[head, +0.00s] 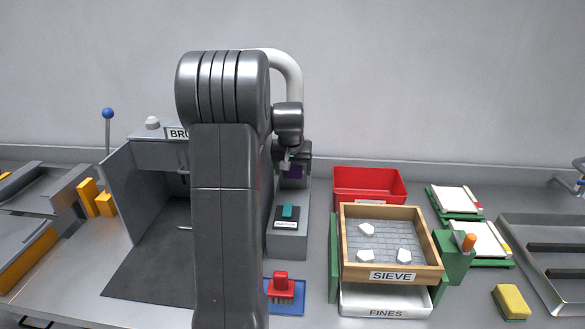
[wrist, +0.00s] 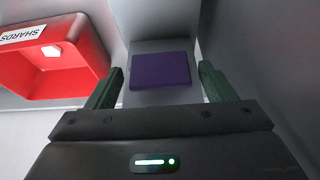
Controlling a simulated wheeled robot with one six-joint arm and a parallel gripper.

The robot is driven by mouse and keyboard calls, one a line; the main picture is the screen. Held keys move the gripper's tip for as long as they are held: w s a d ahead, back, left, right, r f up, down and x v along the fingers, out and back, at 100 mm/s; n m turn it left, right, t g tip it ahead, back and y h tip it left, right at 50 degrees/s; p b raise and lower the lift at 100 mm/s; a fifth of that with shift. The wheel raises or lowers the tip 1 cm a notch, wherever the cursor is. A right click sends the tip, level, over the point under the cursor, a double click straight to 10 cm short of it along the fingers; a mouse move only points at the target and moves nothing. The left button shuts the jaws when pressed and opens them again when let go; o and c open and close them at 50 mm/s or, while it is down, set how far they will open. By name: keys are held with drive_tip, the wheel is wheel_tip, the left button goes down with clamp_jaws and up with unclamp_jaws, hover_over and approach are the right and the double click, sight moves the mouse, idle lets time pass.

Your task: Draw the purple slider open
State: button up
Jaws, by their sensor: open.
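The purple slider (wrist: 160,71) is a flat purple block on a grey housing (wrist: 160,113). It shows whole between my fingers in the wrist view. In the wrist view my gripper (wrist: 161,69) is open, with one green finger to the left of the slider and one to the right. Gaps show between the slider and both fingers. I cannot tell how far the slider sits from the fingertips in depth.
A teal switch (head: 288,211) sits on the grey unit in front of the slider. The red shards bin (head: 369,200) is to the right, behind the wooden sieve (head: 435,262). A red brush (head: 281,282) lies in front. My arm hides part of the grey booth (head: 130,190).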

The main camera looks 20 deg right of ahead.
drive_tip(key=shift+c, duration=0.3)
drive_tip(key=c, duration=1.1)
drive_tip(key=shift+s+a+b, duration=0.4)
drive_tip(key=shift+s+a, duration=0.05)
drive_tip(key=shift+s, duration=0.5)
drive_tip(key=shift+s+a+b, duration=0.35)
drive_tip(key=shift+s+a, duration=0.1)
drive_tip(key=shift+s, duration=0.5)
drive_tip(key=shift+s+a+b, duration=0.4)
drive_tip(key=shift+s+a, duration=0.05)
drive_tip(key=shift+s, duration=0.5)
drive_tip(key=shift+c, duration=0.2)
drive_tip(key=shift+f, duration=0.1)
drive_tip(key=o, duration=1.2)
drive_tip(key=shift+s, duration=0.1)
drive_tip(key=v, duration=1.4)
